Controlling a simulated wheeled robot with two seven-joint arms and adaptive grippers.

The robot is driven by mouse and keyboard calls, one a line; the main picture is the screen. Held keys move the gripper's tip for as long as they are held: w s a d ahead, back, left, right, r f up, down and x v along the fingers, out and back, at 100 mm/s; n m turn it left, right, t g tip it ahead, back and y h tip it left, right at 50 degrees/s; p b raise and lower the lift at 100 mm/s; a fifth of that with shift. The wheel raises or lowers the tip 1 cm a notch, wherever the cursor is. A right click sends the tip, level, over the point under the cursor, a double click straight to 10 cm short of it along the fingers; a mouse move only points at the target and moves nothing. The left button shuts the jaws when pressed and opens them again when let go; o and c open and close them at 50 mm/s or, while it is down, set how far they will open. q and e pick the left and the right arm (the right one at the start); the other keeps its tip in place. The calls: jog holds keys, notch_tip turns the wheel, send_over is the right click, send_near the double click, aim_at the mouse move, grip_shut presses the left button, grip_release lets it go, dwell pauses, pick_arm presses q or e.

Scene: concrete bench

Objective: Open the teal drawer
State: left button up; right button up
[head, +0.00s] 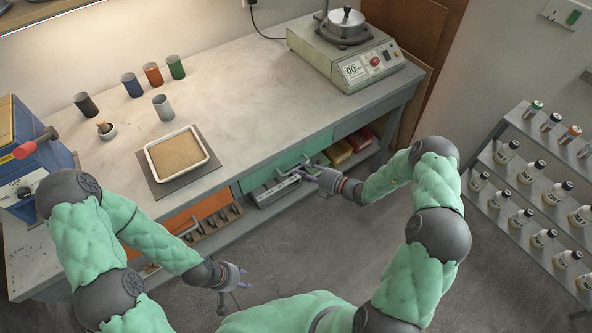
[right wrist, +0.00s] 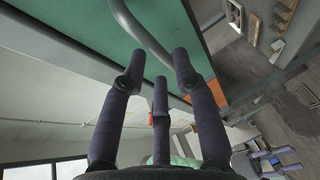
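The teal drawer (head: 259,178) is in the front of the bench, and its front looks flush with the bench. Its bent metal handle (head: 284,176) sticks out towards my right gripper. My right gripper (head: 309,171) is at the handle's right end. In the right wrist view the teal front (right wrist: 75,25) fills the upper part and the curved handle (right wrist: 140,28) runs down to between the spread fingertips (right wrist: 160,68). The fingers look open around it; whether they touch it I cannot tell. My left gripper (head: 240,278) hangs low before the bench, fingers apart and empty.
An orange drawer (head: 212,205) with its own handle is to the left. Red and yellow bins (head: 339,151) sit on the lower shelf to the right. The benchtop bears a tray (head: 205,143), several cups and a machine (head: 350,65). A bottle rack (head: 530,180) stands at the right.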

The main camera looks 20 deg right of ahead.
jog(key=shift+b+x, duration=0.45)
jog(key=shift+x, duration=1.4)
grip_shut()
jog(key=shift+s, duration=0.1)
jog(key=s+d+p, duration=0.4)
jog(key=s, duration=0.8)
jog(key=s+d+p, duration=0.4)
jog(key=s+d, duration=0.1)
jog(key=s, duration=0.8)
jog(key=shift+s, duration=0.25)
jog(key=shift+d, duration=0.15)
